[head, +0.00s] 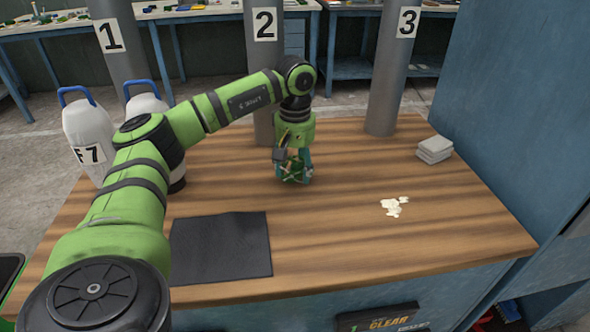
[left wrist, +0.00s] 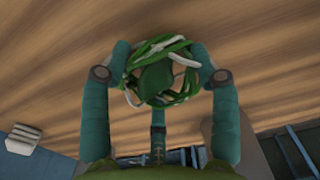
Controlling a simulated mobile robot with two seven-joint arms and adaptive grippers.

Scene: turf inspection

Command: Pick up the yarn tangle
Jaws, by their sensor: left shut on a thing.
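In the head view the tangle (head: 292,170) shows under my left gripper (head: 293,168), over the far middle of the wooden table (head: 330,235). I cannot tell whether it touches the wood. My right gripper is not in view.
Grey pillars marked 1, 2 (head: 264,60) and 3 (head: 395,70) stand behind. White jugs (head: 90,135) are at the left, a black mat (head: 220,248) at the front. Pale scraps (head: 394,206) and a grey cloth stack (head: 434,150) lie right. The front middle is clear.

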